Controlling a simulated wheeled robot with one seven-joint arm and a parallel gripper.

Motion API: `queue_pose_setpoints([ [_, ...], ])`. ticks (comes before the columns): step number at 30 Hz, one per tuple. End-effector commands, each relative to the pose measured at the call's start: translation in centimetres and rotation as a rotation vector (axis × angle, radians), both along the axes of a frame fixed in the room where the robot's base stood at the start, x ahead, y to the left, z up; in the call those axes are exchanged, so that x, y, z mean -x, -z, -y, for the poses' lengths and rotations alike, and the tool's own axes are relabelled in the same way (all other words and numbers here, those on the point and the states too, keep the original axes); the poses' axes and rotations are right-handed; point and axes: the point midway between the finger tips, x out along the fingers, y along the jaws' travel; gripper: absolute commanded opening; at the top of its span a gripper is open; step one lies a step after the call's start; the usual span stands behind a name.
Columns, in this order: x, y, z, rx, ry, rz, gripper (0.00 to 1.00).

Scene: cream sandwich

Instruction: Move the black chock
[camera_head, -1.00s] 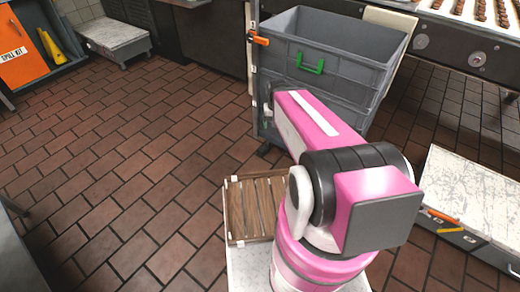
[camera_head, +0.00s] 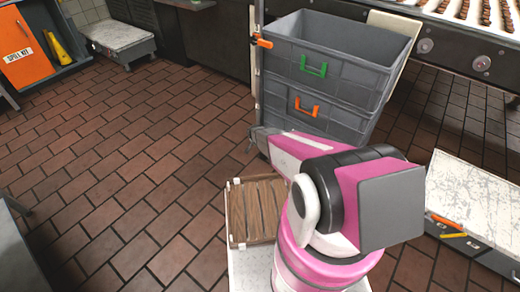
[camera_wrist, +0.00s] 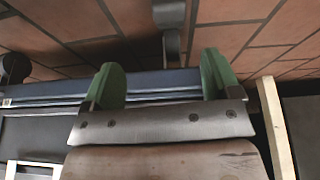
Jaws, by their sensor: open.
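I cannot pick out the black chock with certainty in either view. In the head view my pink arm reaches toward the foot of the stacked grey crates, and its end is hidden behind my own arm. A small dark shape (camera_head: 263,157) shows low by the crates' front left corner; I cannot tell whether it is the chock. In the wrist view my gripper (camera_wrist: 162,78) is open, its two green fingers wide apart with nothing held between them. A dark blue bar (camera_wrist: 160,84) runs across behind the fingers. A dark caster-like part (camera_wrist: 172,45) shows beyond it.
Grey crates (camera_head: 335,85) with green and orange handles stand right of an upright post. A slatted wooden piece (camera_head: 255,210) lies at my front. A white-topped case (camera_head: 470,205) is at the right. Open brick floor (camera_head: 130,160) spreads left.

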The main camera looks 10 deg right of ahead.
Motion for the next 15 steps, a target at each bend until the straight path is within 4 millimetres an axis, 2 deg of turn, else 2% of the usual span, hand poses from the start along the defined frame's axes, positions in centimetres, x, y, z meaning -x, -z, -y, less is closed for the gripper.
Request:
queue_pose_setpoints([
  [1,-0.7,1.6,-0.3,-0.002,0.012,0.009,0.83],
  [6,-1.1,3.6,-0.6,-0.008,0.038,0.033,0.83],
  [15,-1.1,3.7,-0.7,-0.009,0.041,0.035,0.83],
])
